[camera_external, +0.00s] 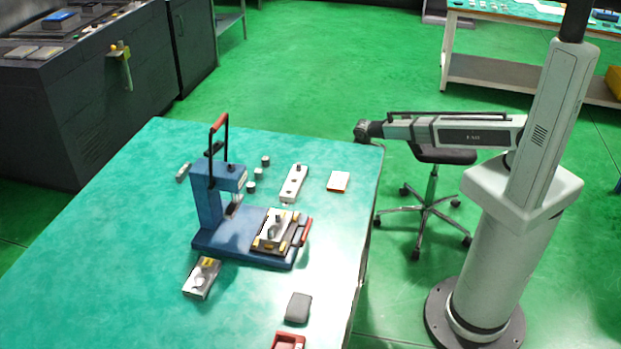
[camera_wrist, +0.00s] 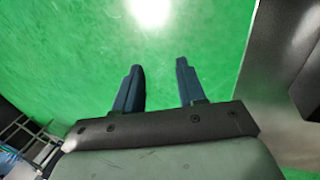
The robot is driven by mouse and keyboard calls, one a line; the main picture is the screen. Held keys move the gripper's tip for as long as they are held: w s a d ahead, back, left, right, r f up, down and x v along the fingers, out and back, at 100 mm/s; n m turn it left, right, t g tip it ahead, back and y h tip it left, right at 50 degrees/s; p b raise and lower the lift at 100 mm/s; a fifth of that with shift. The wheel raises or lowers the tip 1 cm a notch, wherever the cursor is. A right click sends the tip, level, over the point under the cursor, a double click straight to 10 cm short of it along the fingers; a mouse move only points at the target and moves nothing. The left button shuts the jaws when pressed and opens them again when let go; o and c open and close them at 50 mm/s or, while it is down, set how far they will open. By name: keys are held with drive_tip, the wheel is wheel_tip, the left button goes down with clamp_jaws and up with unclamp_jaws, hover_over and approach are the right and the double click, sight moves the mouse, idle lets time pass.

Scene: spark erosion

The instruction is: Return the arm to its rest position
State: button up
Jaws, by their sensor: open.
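My arm reaches left from its column in the external view, roughly level, with its dark end (camera_external: 364,131) near the table's right back corner. The fingers are too small to make out there. In the wrist view my gripper (camera_wrist: 158,78) is open, with two dark blue fingers apart and nothing between them. Green floor lies behind the fingers.
A green-topped table (camera_external: 110,215) carries a blue press (camera_external: 208,200) with a red-handled lever, a clamped fixture (camera_external: 272,230), a metal block (camera_external: 202,278) and several small parts. A stool (camera_external: 432,190) stands beneath my arm. A dark machine (camera_external: 90,110) stands at the left.

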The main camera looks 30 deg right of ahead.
drive_tip(key=s+d+f+m+g, duration=0.2)
drive_tip(key=s+d+f+g, duration=0.1)
drive_tip(key=s+d+f, duration=0.55)
drive_tip(key=s+d+f+m+g, duration=0.25)
drive_tip(key=s+d+f, duration=0.25)
drive_tip(key=s+d, duration=0.5)
drive_tip(key=s+d+f+m+g+y, duration=0.1)
drive_tip(key=s+d+m+g, duration=0.1)
drive_tip(key=s, duration=0.9)
drive_tip(key=s+d+f+m+g+y, duration=0.1)
drive_tip(key=s+d+f+m+g, duration=0.1)
drive_tip(key=s, duration=0.9)
drive_tip(key=shift+s+d+m, duration=0.15)
drive_tip(key=shift+d+m, duration=0.4)
drive_tip(key=shift+f, duration=0.1)
